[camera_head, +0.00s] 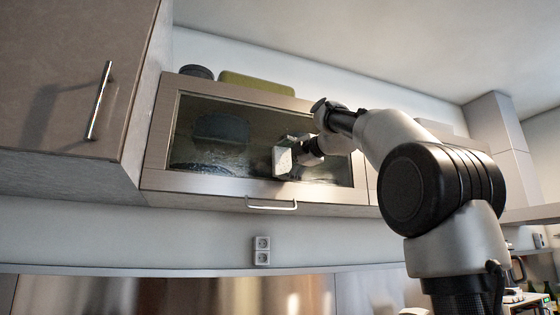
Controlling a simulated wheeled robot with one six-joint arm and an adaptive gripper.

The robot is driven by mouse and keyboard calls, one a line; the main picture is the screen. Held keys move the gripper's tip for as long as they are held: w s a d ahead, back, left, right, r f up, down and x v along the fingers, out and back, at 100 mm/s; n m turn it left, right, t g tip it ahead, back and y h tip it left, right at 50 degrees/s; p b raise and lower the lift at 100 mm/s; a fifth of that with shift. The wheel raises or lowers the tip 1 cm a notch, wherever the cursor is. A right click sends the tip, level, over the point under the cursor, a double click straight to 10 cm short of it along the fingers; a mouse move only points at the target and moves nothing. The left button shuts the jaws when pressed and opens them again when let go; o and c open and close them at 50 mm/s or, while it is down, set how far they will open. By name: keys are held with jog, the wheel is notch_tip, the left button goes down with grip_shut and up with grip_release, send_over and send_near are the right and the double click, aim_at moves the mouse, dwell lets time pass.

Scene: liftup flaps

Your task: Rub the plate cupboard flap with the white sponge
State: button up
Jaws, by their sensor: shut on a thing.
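The plate cupboard flap (215,185) is a glass pane in a grey-brown frame, with a bar handle (272,204) at its lower edge. It looks closed. Dark dishes show dimly behind the glass. My gripper (290,147) is at the right half of the pane, shut on the white sponge (283,162). The sponge is a small pale block in front of the glass. It looks close to the pane, but I cannot tell whether it touches.
A tall cupboard door (60,90) with a vertical handle (99,101) stands close on the left. A green box (255,84) and a dark round object (197,72) sit on top of the cupboard. A wall socket (262,250) is below; the space there is free.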

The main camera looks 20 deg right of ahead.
jog(key=shift+d, duration=1.9)
